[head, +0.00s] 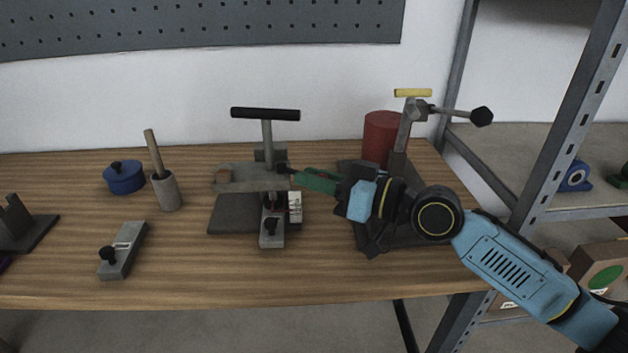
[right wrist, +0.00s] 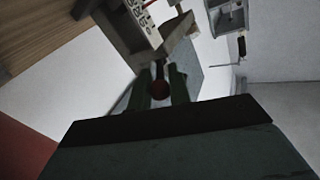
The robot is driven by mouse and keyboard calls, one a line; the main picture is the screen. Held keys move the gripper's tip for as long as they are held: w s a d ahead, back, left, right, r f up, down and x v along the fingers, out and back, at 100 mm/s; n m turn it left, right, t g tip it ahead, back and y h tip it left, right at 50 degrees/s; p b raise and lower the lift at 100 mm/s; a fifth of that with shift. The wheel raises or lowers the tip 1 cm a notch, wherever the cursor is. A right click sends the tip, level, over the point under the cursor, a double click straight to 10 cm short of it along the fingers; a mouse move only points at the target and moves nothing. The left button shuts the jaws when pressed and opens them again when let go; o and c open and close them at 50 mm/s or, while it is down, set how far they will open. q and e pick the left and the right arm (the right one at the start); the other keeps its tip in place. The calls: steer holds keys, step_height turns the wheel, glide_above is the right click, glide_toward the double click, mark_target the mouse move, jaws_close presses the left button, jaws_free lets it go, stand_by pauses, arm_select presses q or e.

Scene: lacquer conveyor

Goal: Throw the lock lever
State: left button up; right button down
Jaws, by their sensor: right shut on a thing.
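A clamp-like fixture (head: 228,222) with a grey base and a black T-handle (head: 265,114) stands upright in the middle of the bench. A small dark knob (head: 282,168) sits on its right side, likely the end of the lock lever. My right gripper (head: 293,174) reaches in from the right at this knob with its green fingers. In the right wrist view the two green fingers (right wrist: 160,88) are shut on a dark reddish knob (right wrist: 160,90). The lever's shaft is mostly hidden. My left gripper is not in view.
A second fixture with a yellow handle (head: 412,93) and a red cylinder (head: 383,138) stand behind my right arm. A white tag (head: 295,207) hangs by the middle fixture. A blue pot (head: 124,177), a grey cup (head: 166,191) and a grey block (head: 122,252) stand left.

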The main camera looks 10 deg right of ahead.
steer(key=shift+r, duration=0.15)
steer(key=c, duration=1.3)
jaws_free()
steer(key=shift+s+d, duration=0.3)
steer(key=shift+d, duration=0.2)
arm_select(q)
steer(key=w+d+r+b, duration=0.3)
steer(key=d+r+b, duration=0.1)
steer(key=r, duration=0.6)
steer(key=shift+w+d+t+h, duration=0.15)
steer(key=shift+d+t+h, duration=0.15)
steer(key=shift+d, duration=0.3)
arm_select(e)
steer(key=shift+v, duration=6.1)
